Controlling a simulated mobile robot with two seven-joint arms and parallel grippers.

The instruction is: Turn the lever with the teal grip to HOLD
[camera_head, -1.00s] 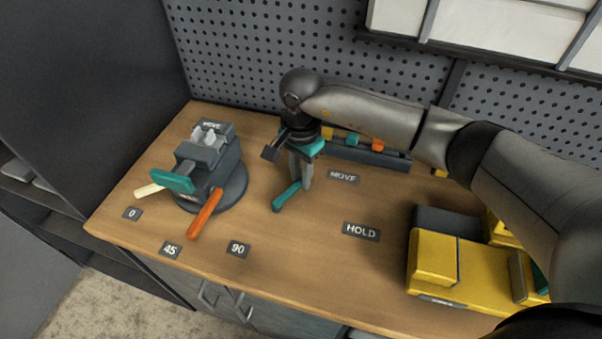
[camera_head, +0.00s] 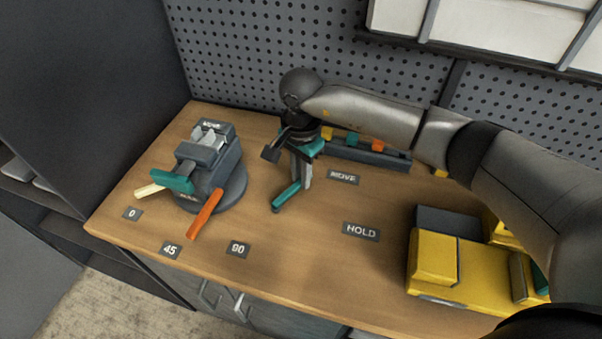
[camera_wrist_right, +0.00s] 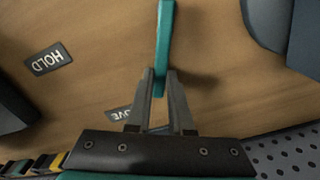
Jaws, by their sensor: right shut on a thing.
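A teal bar, the teal grip (camera_head: 287,196), stands out over the bench in front of my right gripper, with its far end toward the front left. My right gripper (camera_head: 304,176) points down and is shut on it. In the right wrist view the teal grip (camera_wrist_right: 164,35) runs up from between the fingertips of my right gripper (camera_wrist_right: 160,80). The lever's pivot is hidden. The HOLD label (camera_head: 361,231) lies right and in front of the grip. The MOVE label (camera_head: 343,177) lies just right of the gripper. My left gripper is not in view.
A grey vise (camera_head: 212,160) on a round base stands at left, with teal, cream and orange handles and labels 0, 45 and 90 before it. A yellow case (camera_head: 470,280) stands at right. A dark rack (camera_head: 365,153) and a pegboard (camera_head: 260,50) are behind.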

